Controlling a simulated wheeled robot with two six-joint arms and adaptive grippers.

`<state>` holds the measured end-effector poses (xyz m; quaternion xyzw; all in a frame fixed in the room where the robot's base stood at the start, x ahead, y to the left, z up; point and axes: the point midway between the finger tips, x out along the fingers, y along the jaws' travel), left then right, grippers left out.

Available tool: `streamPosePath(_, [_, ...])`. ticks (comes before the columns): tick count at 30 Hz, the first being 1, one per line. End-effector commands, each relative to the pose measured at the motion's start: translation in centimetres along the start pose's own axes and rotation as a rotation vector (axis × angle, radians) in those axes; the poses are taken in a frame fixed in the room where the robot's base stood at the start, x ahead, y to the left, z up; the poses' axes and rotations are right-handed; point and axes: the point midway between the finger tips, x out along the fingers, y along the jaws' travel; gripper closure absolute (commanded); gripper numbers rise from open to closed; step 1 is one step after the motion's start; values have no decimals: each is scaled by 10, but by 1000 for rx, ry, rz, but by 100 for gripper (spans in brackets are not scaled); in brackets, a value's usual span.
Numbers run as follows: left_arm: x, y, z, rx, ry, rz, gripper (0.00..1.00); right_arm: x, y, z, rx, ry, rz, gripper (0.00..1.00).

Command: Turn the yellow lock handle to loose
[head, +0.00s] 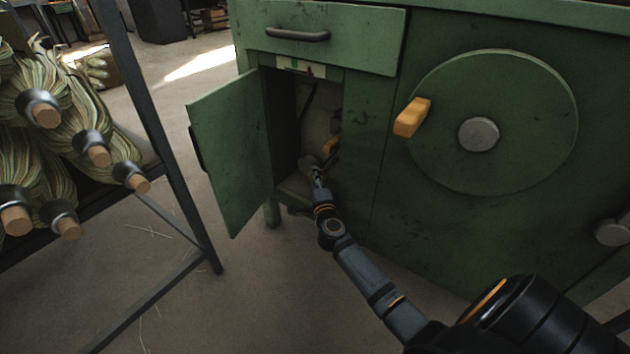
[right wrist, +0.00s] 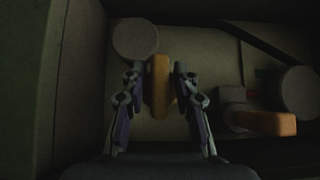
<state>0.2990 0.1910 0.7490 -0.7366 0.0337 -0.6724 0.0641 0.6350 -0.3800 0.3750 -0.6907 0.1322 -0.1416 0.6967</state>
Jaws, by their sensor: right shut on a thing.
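My right gripper (head: 312,166) reaches through the open door into the green cabinet's compartment. In the right wrist view, its two fingers (right wrist: 160,90) are closed on the sides of an upright yellow-orange handle (right wrist: 159,86), the lock handle. A second orange handle (right wrist: 264,123) lies sideways to its right, apart from the fingers. In the head view, one small orange handle (head: 331,146) shows inside the compartment beside the gripper; I cannot tell which of the two it is. My left gripper is not in view.
The green cabinet door (head: 232,150) stands open to the left of my right arm. A closed drawer (head: 330,38) is above the compartment. A large green wheel (head: 510,100) with an orange knob (head: 412,117) is at right. A rack with broom bundles (head: 40,165) stands at left.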

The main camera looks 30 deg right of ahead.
Motion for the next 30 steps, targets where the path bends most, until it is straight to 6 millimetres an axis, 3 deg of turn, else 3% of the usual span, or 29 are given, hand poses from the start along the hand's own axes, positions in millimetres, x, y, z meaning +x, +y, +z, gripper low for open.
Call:
streamPosePath(3, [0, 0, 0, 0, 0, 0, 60, 0, 1, -2, -3, 6, 3, 60])
streamPosePath(14, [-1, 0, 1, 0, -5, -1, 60, -7, 2, -1, -2, 3, 4, 60])
streamPosePath(24, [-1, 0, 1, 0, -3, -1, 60, -84, 2, -2, -2, 5, 6, 60])
streamPosePath(30, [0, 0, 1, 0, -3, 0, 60, -114, 2, -2, -3, 5, 4, 60])
